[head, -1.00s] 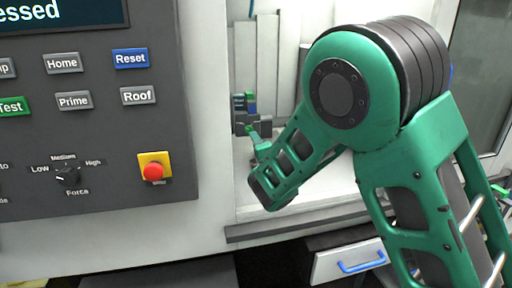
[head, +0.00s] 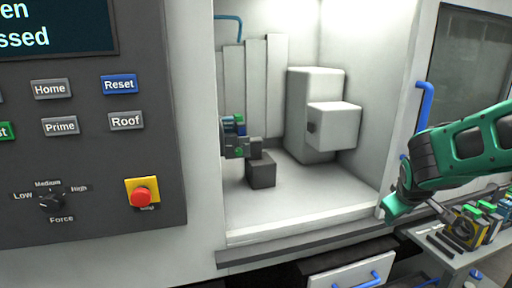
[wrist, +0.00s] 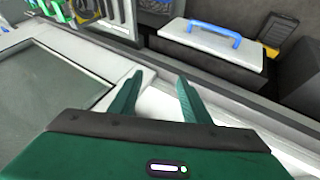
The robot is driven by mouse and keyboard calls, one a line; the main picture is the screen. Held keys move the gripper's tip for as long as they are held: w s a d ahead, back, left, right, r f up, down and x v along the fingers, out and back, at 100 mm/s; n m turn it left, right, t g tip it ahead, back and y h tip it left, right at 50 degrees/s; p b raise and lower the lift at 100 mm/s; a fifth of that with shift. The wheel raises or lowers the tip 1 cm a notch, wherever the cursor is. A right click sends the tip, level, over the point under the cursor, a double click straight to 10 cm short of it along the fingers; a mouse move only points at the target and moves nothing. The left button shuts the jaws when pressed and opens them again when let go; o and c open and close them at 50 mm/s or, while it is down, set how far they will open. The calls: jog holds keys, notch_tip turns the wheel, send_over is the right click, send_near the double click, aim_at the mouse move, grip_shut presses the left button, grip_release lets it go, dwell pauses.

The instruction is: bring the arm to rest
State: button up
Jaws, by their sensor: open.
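My arm enters from the right in the head view, and its green end with my gripper (head: 398,208) is outside the machine opening, beside its right edge. In the wrist view the two green fingers of my gripper (wrist: 160,77) are spread apart with nothing between them. The machine's chamber (head: 310,200) stands open, with a dark block (head: 261,170) on its floor and a small dark fixture with green and blue parts (head: 236,140) at its left wall.
A control panel (head: 95,170) with a red stop button (head: 142,196) is on the left. A blue-handled door (head: 424,100) stands behind my arm. A table (head: 455,255) with several coloured parts is at lower right. A drawer (head: 340,284) with a blue handle is below the opening.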

jog(key=s+m+g+y, duration=0.4)
jog(key=s+m, duration=0.6)
jog(key=s, duration=2)
jog(key=f+g, duration=0.1)
jog(key=g, duration=0.1)
jog(key=shift+s+d+g, duration=0.15)
jog(key=shift+s+g, duration=0.05)
jog(key=shift+g, duration=0.1)
jog(key=shift+w+f, duration=0.2)
jog(key=shift+w, duration=0.45)
